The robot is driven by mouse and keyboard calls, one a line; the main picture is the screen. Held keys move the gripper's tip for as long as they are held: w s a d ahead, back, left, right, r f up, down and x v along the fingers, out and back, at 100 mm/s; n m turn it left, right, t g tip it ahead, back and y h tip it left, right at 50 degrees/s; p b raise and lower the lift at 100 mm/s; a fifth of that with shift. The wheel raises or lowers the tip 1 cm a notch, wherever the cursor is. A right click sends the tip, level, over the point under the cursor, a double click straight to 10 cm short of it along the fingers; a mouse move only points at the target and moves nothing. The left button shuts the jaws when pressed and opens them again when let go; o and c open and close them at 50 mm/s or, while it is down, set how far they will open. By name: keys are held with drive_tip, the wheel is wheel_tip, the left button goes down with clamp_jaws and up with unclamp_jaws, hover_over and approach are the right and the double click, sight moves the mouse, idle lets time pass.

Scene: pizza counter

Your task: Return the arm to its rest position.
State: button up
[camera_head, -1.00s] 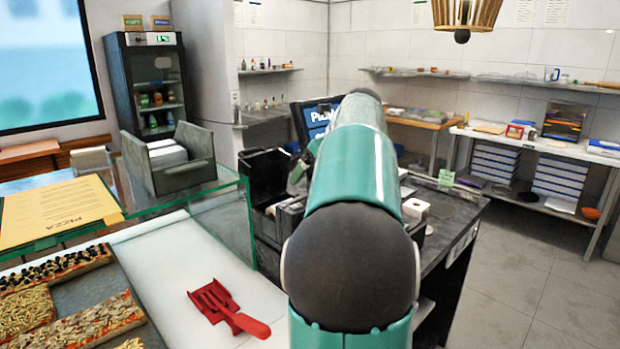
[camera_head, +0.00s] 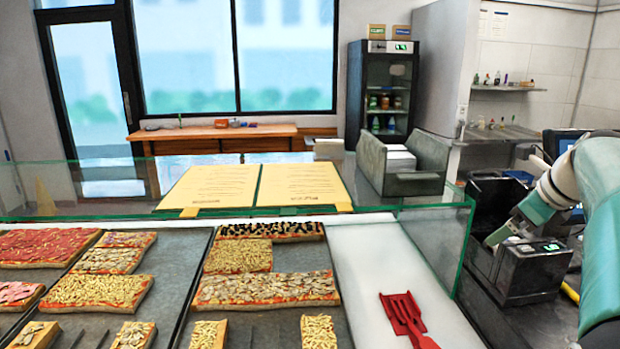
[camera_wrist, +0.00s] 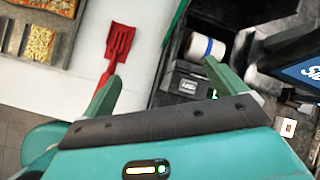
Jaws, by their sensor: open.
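My gripper (camera_wrist: 163,71) is open and empty in the wrist view, with its two green fingers spread apart. Below them lie the white counter (camera_wrist: 152,45) and a dark box-like unit holding a white roll with a blue band (camera_wrist: 205,47). In the head view my teal arm (camera_head: 603,215) stands at the right edge and bends down toward the dark unit (camera_head: 535,272) beside the counter.
A red slotted server (camera_head: 402,312) lies on the white counter; it also shows in the wrist view (camera_wrist: 118,42). Pizza trays (camera_head: 200,275) fill the left. A glass case (camera_head: 437,235) bearing yellow menus (camera_head: 300,185) and a grey napkin box (camera_head: 415,182) stands behind.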

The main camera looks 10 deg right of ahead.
drive_tip(key=s+a+f+n+g+y, duration=0.1)
drive_tip(key=s+a+f+n, duration=0.15)
drive_tip(key=a+n, duration=0.65)
drive_tip(key=s+a+f+n, duration=0.25)
drive_tip(key=a+n, duration=0.35)
drive_tip(key=a, duration=0.6)
drive_tip(key=s+a+f+n, duration=1)
drive_tip(key=a+n, duration=0.3)
drive_tip(key=n, duration=0.3)
drive_tip(key=shift+a+f+g+h, duration=0.25)
drive_tip(key=shift+f+g+h, duration=0.05)
drive_tip(key=shift+f+h, duration=0.1)
